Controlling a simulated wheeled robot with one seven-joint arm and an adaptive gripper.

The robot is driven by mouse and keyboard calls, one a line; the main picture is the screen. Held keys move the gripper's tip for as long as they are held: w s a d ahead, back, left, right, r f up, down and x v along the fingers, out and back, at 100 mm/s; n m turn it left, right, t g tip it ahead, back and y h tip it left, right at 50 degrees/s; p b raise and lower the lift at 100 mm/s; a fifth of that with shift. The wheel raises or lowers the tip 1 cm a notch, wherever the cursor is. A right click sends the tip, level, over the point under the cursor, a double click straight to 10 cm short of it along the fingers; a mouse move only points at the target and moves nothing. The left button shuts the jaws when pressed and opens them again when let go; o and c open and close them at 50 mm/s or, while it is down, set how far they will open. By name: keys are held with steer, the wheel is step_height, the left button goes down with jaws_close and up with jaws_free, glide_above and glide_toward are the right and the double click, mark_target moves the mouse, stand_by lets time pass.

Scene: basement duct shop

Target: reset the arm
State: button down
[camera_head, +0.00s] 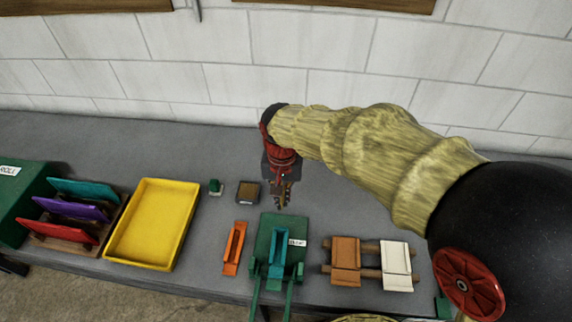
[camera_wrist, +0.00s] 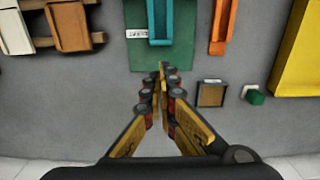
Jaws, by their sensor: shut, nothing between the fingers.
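My arm reaches in from the right in the head view, and my gripper (camera_head: 283,203) hangs over the grey bench (camera_head: 95,140), just behind the green board (camera_head: 267,235). In the wrist view my gripper (camera_wrist: 162,72) has its fingertips together, with nothing between them. The fingertips point at the near edge of the green board (camera_wrist: 177,62) in that view. I cannot tell the exact height above the bench.
A block wall (camera_head: 240,85) stands behind.

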steer(key=s+d+r+t+b, duration=0.1)
steer(key=s+d+r+t, duration=0.1)
steer(key=d, duration=0.5)
steer(key=s+d+r+t+b, duration=0.1)
steer(key=s+d+r+b, duration=0.1)
steer(key=s+d+r, duration=0.3)
steer(key=s+d+r+t+b, duration=0.1)
steer(key=s+d+r+t, duration=0.1)
steer(key=s+d+r, duration=0.2)
steer(key=s+d, duration=0.3)
steer(key=d, duration=0.3)
steer(key=shift+n+t, duration=0.3)
steer(key=shift+r, duration=0.1)
